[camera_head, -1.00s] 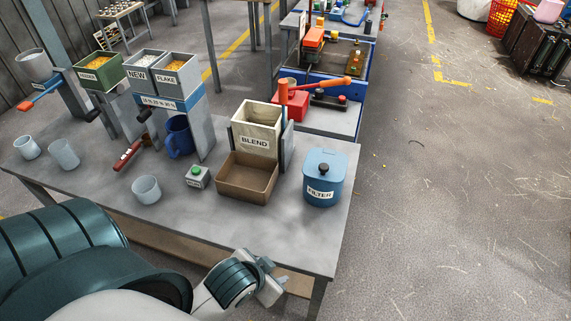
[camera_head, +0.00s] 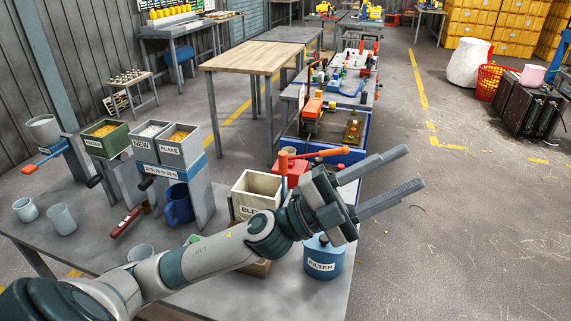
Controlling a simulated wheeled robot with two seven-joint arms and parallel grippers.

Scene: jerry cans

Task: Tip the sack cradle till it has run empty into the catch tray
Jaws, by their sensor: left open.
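The cream box labelled BLEND (camera_head: 252,186), the likeliest sack cradle, stands upright between grey side supports on the bench. Its inside shows only in part, so I cannot tell how full it is. The brown catch tray (camera_head: 258,269) below it is almost wholly hidden behind my left arm, with only a small piece showing. My left gripper (camera_head: 415,167) is open and empty. It is raised in front of and right of the BLEND box, its fingers pointing right over the floor beyond the bench edge. My right gripper is out of view.
A blue FILTER canister (camera_head: 322,261) stands just below my left wrist. A red block with an orange lever (camera_head: 320,155) is behind the BLEND box. Labelled bins (camera_head: 181,147), a blue mug (camera_head: 180,207) and pale cups (camera_head: 62,219) are on the left.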

